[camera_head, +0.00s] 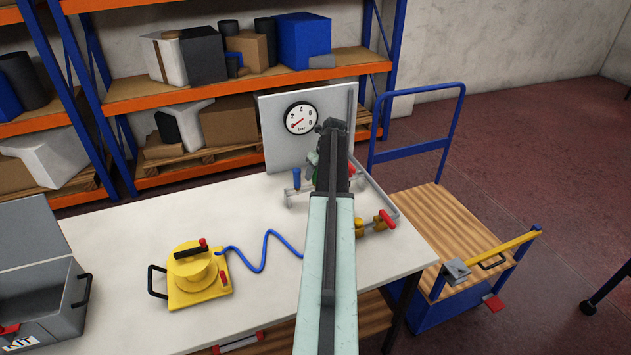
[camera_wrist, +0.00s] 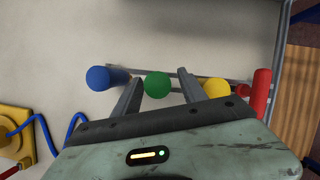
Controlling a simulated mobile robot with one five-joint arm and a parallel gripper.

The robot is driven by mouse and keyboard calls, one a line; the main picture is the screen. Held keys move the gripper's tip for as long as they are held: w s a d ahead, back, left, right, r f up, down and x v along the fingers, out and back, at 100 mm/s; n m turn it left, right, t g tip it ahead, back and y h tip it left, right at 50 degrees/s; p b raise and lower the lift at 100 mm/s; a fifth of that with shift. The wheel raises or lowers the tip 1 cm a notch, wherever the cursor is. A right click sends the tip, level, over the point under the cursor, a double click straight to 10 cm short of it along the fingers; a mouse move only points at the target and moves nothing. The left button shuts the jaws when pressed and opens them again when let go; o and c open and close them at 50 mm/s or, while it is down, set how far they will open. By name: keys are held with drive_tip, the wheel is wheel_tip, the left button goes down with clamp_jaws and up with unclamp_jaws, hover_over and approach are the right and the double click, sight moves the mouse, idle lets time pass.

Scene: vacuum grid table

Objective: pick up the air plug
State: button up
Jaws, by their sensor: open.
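A red cylinder (camera_wrist: 261,92) is at the right end. I cannot tell which is the air plug. My gripper (camera_wrist: 160,75) is open, with one finger on each side of the green piece. I cannot tell whether they touch it. In the head view my arm and gripper cover most of the row; the blue piece (camera_head: 296,178) shows at its left.
A yellow round device (camera_head: 190,275) with a blue hose (camera_head: 252,262) sits on the white table (camera_head: 120,235). A brass valve with red handle (camera_head: 386,219) is at right. A gauge panel (camera_head: 280,140) stands behind. A grey case (camera_head: 50,300) is at left, a cart (camera_head: 440,240) beyond the table.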

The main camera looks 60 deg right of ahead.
drive_tip(key=shift+r, duration=0.1)
clamp_jaws()
drive_tip(key=shift+r+p, duration=0.5)
wheel_tip(320, 180, up, 4)
drive_tip(key=p, duration=0.3)
drive_tip(key=shift+f, duration=0.25)
drive_tip(key=s+a+r+p, duration=0.1)
drive_tip(key=s+a, duration=0.1)
drive_tip(key=s, duration=0.5)
drive_tip(key=s+a+r+p, duration=0.1)
drive_tip(key=s+a, duration=0.2)
drive_tip(key=s, duration=0.5)
drive_tip(key=shift+a+p, duration=0.3)
drive_tip(key=shift+p, duration=0.05)
drive_tip(key=shift+w+r, duration=0.1)
